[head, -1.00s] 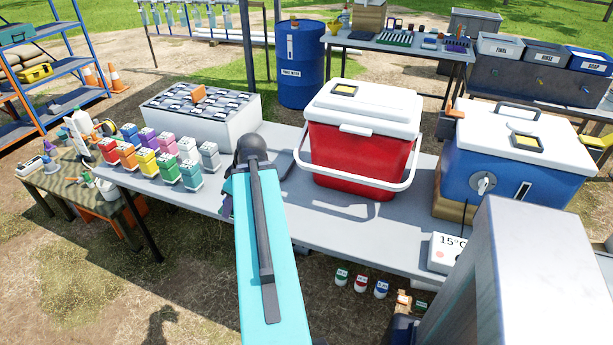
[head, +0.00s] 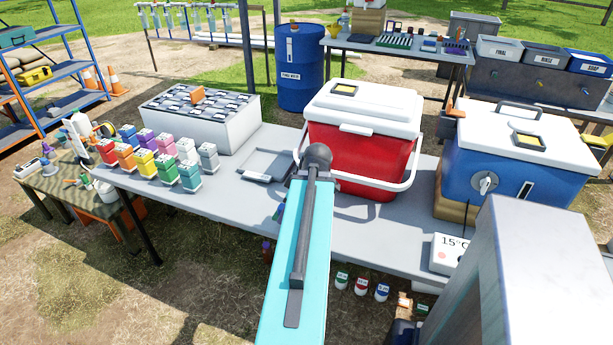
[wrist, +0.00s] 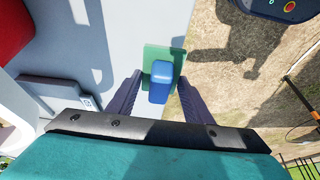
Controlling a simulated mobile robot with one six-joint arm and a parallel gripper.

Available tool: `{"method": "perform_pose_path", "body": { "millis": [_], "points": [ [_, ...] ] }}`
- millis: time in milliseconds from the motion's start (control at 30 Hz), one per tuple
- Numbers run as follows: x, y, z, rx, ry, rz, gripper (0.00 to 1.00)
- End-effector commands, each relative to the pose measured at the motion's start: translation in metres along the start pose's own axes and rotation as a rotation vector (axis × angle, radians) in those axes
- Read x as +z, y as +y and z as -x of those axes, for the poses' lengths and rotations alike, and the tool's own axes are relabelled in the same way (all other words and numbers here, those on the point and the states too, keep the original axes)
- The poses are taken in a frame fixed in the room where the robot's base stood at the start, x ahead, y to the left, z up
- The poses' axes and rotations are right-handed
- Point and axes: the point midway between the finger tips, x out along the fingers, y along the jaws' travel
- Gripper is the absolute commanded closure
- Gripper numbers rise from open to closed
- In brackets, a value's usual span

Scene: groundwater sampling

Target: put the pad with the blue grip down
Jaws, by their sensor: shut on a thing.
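The pad has a green base (wrist: 152,56) and a blue grip (wrist: 160,82), both clear in the wrist view. My gripper (wrist: 159,84) has its two purple fingers on either side of the blue grip and is shut on it. The pad is seen against the pale table (wrist: 135,20), close to the table's front edge. I cannot tell its height above the table. In the head view my arm hides most of the gripper and the pad.
The red cooler (head: 362,155) stands behind my arm, with a blue cooler (head: 515,165) farther right. A shallow grey tray (head: 268,165) lies left of the red cooler. Several coloured bottles (head: 165,167) stand at the table's left. A 15°C box (head: 447,250) sits at the front right.

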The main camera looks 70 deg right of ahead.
Motion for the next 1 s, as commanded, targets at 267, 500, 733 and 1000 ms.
{"method": "perform_pose_path", "body": {
  "millis": [267, 500, 733, 1000],
  "points": [
    [-0.004, 0.002, -0.002, -0.001, 0.000, 0.001, 0.78],
    [-0.029, 0.015, -0.013, -0.001, 0.000, 0.003, 0.78],
    [-0.058, 0.030, -0.029, -0.002, 0.000, 0.002, 0.78],
    [-0.092, 0.046, -0.047, -0.002, 0.000, 0.001, 0.78]
  ]
}}
